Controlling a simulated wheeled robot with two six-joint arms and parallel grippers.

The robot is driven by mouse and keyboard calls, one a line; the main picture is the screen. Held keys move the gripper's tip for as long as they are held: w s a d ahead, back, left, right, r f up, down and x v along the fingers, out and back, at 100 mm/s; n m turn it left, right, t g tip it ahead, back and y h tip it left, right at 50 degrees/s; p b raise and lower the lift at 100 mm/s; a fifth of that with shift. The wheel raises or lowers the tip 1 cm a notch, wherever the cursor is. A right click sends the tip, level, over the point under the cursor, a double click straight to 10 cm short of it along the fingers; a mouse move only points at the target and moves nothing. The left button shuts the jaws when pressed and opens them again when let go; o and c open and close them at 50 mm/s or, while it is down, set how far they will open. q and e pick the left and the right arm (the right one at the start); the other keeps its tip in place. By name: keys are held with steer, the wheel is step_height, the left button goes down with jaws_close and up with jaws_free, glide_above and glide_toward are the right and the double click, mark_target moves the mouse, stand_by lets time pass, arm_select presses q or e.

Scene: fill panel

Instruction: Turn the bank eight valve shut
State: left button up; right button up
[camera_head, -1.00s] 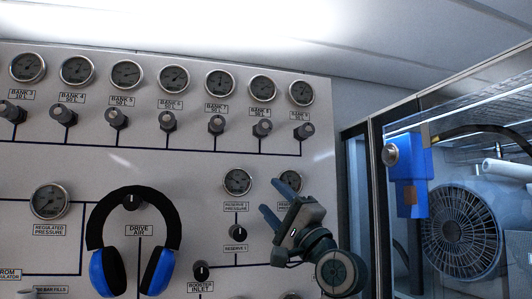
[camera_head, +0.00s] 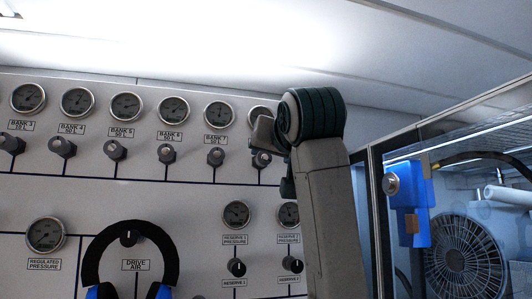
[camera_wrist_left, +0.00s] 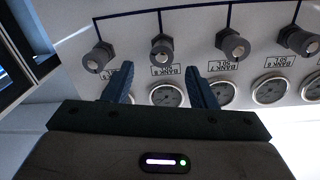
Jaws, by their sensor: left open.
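The bank eight valve (camera_head: 261,160) is a dark knob with a grey cap below its gauge, partly covered by my left arm in the head view. It shows clearly in the left wrist view (camera_wrist_left: 162,48), which sees the panel upside down. My left gripper (camera_wrist_left: 160,82) is open and empty, its two blue fingers pointing toward the panel on either side of the line to this valve. The valve appears beyond the fingertips, with no contact visible. In the head view the gripper is mostly hidden behind my wrist. My right gripper is not in view.
The bank seven valve (camera_head: 215,157) is beside it to the left; another valve (camera_wrist_left: 99,56) is on the other side in the wrist view. Blue-and-black headphones (camera_head: 130,240) hang lower on the panel. A blue device (camera_head: 408,200) and a fan (camera_head: 462,258) are at right.

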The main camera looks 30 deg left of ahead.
mark_target(265, 160)
arm_select(q)
steer(key=p+x, duration=0.2)
steer(key=x, duration=0.4)
steer(key=shift+s+a+r, duration=0.1)
steer(key=shift+s+a, duration=0.05)
steer(key=shift+s, duration=0.05)
steer(key=shift+w+a+p, duration=0.25)
steer(key=shift+w+p, duration=0.1)
steer(key=c, duration=1)
